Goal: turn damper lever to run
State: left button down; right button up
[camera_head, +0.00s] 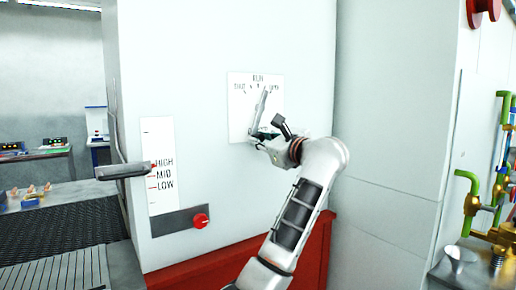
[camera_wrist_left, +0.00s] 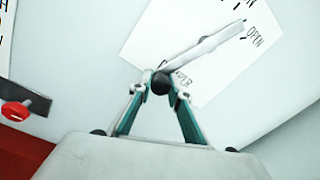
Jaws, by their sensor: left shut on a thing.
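The damper lever (camera_head: 260,112) is a light grey bar on a white dial plate (camera_head: 236,105) fixed to the pale cabinet wall. The plate has RUN at the top, OPEN at the right and a word at the left. The lever tip points up and slightly right, between the RUN and OPEN marks. My left gripper (camera_head: 262,136) is at the plate's lower edge. In the left wrist view, its fingers (camera_wrist_left: 162,92) are shut around the lever's dark round knob (camera_wrist_left: 160,84); the lever (camera_wrist_left: 205,48) reaches up-right toward OPEN. My right gripper is not in view.
A HIGH-MID-LOW scale (camera_head: 160,190) with a grey handle (camera_head: 125,171) is left of the dial. A red knob (camera_head: 201,221) sits below it. A mesh belt (camera_head: 70,235) is at the far left; green and brass pipes (camera_head: 470,205) stand at the right.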

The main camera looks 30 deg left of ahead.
pick_arm(q)
jog(key=w+n+b, duration=0.2)
jog(key=d+n+b, duration=0.1)
jog(key=n, duration=0.1)
jog(key=shift+w+d+f, duration=0.1)
jog(key=shift+w+f, duration=0.15)
jog(key=shift+w, duration=0.15)
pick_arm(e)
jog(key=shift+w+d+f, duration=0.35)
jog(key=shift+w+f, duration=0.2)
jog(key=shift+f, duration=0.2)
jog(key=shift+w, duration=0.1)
pick_arm(q)
jog(key=c, duration=1.8)
grip_release()
jog(key=shift+c, duration=0.2)
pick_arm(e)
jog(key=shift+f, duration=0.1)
